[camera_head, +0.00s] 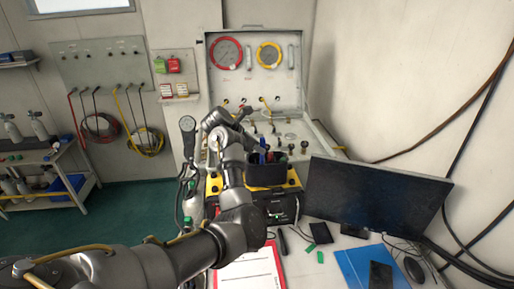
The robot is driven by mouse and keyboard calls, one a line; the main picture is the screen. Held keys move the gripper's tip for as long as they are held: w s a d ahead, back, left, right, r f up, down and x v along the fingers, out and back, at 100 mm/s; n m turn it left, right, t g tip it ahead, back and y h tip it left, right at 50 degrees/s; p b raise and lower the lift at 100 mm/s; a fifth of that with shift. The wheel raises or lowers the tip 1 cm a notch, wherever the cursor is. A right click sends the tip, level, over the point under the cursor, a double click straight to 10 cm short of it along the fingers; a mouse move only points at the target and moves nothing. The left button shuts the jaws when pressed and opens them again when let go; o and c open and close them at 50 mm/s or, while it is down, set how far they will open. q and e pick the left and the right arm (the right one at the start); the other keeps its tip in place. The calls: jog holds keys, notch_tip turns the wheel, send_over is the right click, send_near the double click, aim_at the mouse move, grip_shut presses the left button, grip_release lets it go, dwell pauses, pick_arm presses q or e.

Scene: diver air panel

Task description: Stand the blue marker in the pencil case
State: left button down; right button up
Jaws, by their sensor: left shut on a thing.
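The pencil case (267,174) is a dark, open-topped box on the black and yellow unit at the centre. Several upright items show in its opening, with red and green among them. The blue marker (263,143) shows as a narrow, roughly upright blue shape at the case's opening, towards its left side. My left gripper (257,142) is at the marker, just above the case, and is shut on it. The arm partly hides the fingers. I cannot tell how far the marker's lower end is inside the case. My right gripper is not in view.
A monitor (376,197) stands close on the right of the case. The gauge panel (257,60) rises behind. A red-edged clipboard (249,268), a blue folder (371,266) and a mouse (413,269) lie in front. A handset (188,130) stands left of my wrist.

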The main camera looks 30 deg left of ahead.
pick_arm(q)
jog(key=shift+f, duration=0.6)
jog(key=shift+f, duration=0.4)
dwell(0.3)
dwell(0.4)
jog(key=c, duration=1.3)
grip_release()
jog(key=shift+r, duration=4.5)
